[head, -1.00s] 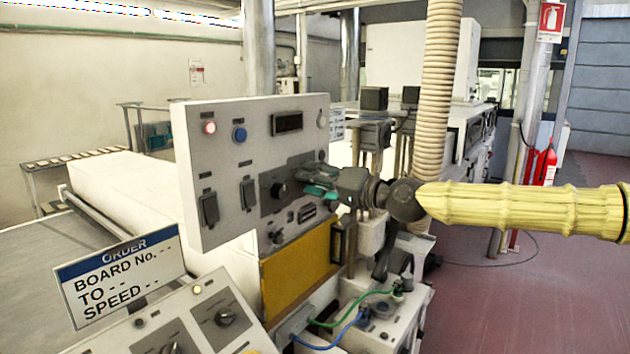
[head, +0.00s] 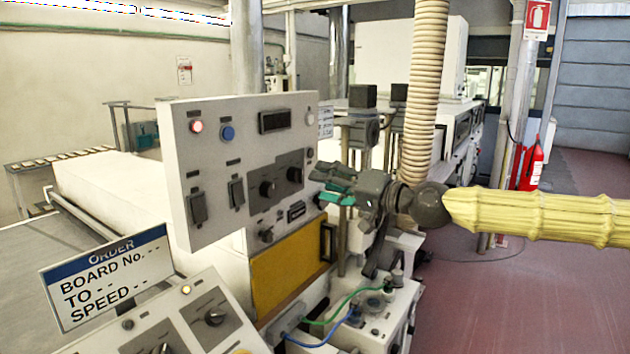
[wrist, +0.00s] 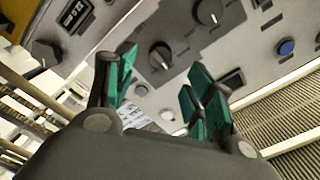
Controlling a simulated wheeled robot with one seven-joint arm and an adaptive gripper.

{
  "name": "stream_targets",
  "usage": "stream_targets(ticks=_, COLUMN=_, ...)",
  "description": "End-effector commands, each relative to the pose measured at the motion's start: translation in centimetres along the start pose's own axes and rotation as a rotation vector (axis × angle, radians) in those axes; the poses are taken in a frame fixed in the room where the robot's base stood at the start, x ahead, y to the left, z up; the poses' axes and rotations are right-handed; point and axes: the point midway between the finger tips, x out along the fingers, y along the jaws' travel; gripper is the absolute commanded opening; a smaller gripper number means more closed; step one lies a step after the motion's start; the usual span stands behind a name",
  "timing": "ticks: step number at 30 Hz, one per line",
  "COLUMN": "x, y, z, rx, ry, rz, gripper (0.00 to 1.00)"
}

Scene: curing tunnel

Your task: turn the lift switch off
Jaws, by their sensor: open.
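The grey control panel (head: 212,190) carries two rotary knobs side by side, a left knob (head: 267,188) and a right knob (head: 294,174), on a dark plate. A lower knob (head: 266,235) and two dark lever-like switches (head: 197,208) also show. I cannot read which control is labelled lift. My gripper (head: 335,186), with teal finger pads, is just right of the panel, apart from it. In the wrist view my gripper (wrist: 162,82) is open and empty, with one knob (wrist: 160,55) seen between its fingers and the other (wrist: 208,12) beyond.
A yellow door (head: 290,270) is below. A ribbed hose (head: 424,90) hangs behind my gripper. An order sign (head: 108,278) stands front left.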

Motion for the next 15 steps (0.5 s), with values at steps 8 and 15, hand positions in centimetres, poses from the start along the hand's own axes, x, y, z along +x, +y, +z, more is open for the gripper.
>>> stream_targets(ticks=8, x=-3.6, y=0.0, z=-0.1, rx=0.000, ry=0.002, rz=0.000, gripper=0.54)
stream_targets(ticks=15, x=-5.1, y=0.0, z=0.0, rx=0.000, ry=0.001, rz=0.000, gripper=0.54)
